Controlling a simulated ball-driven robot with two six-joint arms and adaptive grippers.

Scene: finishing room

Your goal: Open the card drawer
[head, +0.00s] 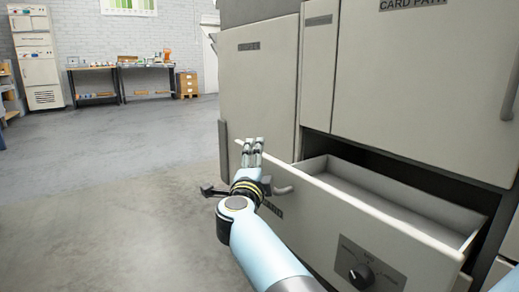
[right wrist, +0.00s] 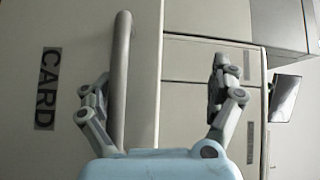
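The card drawer (head: 400,222) is pulled out of the grey cabinet in the head view, with its empty-looking inside showing behind the front panel. Its front also shows in the right wrist view with a CARD label (right wrist: 47,88). The bar handle (right wrist: 121,85) on that front stands between the fingers of my right gripper (right wrist: 160,70), closer to the left finger. The fingers are spread wide and not closed on the bar. In the head view my right gripper (head: 253,145) is at the drawer front's left part, partly hiding the handle (head: 283,190). My left gripper is out of view.
Closed cabinet doors (head: 258,90) stand above and left of the drawer. A dial (head: 360,275) sits on the drawer front. The floor (head: 110,190) to the left is clear; workbenches (head: 145,68), a wooden drawer unit (head: 187,85) and a tall cabinet (head: 38,60) stand far back.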

